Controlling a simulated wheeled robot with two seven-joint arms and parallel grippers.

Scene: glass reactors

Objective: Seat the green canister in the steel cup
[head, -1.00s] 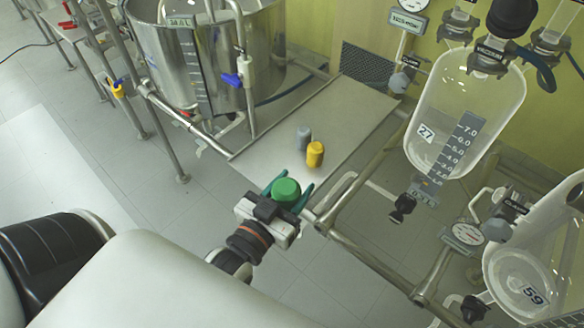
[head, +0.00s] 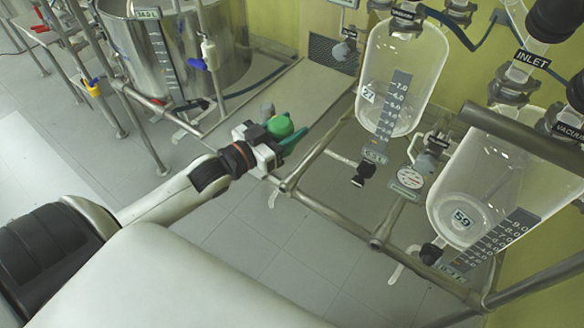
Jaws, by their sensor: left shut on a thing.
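The green canister (head: 279,126) is between the fingers of my left gripper (head: 283,138), which is shut on it over the near part of the grey platform. A small grey cylinder (head: 267,108) shows just behind and left of the canister, partly hidden by it. I cannot tell whether this cylinder is the steel cup, and no other clear cup shows. I also cannot tell whether the canister touches anything below. My right gripper is not in view.
The platform (head: 290,92) is bare toward the back. A large steel vessel (head: 190,50) stands to its left. Glass reactors (head: 402,75) and (head: 490,190) hang to the right. A pipe frame (head: 318,152) runs close to the right of my gripper.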

